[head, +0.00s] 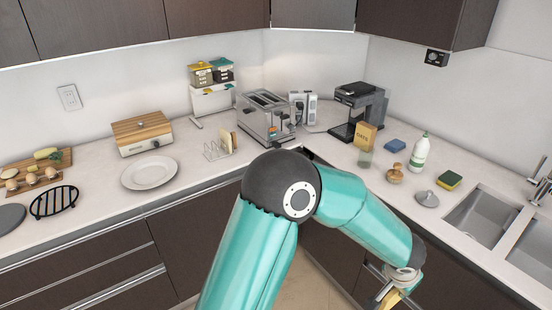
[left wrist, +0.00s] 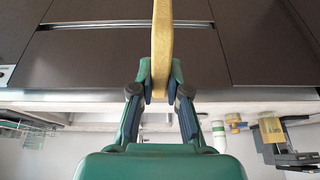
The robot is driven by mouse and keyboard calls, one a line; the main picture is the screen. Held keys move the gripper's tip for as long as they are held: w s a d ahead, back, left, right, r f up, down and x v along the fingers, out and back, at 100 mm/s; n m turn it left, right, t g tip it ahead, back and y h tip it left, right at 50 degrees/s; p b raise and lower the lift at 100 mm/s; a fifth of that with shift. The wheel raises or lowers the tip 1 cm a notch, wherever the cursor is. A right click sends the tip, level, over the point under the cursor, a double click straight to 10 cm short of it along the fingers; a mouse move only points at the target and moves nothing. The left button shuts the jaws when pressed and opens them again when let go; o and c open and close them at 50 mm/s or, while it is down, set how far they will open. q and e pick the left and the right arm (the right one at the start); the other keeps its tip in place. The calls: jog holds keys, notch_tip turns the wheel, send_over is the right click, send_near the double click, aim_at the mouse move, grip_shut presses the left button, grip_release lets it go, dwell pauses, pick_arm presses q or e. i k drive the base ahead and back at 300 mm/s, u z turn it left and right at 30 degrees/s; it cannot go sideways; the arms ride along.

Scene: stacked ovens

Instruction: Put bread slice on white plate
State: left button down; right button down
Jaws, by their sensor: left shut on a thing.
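The white plate (head: 149,173) lies empty on the left part of the counter. My left gripper (head: 392,291) is at the lower right of the head view, in front of the dark cabinets and far to the right of the plate. It is shut on a bread slice (head: 391,299), partly cut off by the bottom edge. In the left wrist view, the bread slice (left wrist: 162,40) shows edge-on between the two fingers of the left gripper (left wrist: 161,84). More bread (head: 233,139) stands in a wire rack (head: 213,151) right of the plate. My right gripper is not in view.
A toaster (head: 266,118) stands behind the rack, and a wooden-topped bread box (head: 142,134) behind the plate. A black trivet (head: 53,201) and a cutting board (head: 35,172) lie left of the plate. A coffee machine (head: 357,111), bottle (head: 420,153) and sink (head: 482,215) are right.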

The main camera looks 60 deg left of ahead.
aim_at(157, 181)
jog(key=z, duration=1.8)
jog(key=i, duration=0.1)
jog(key=u, duration=2.95)
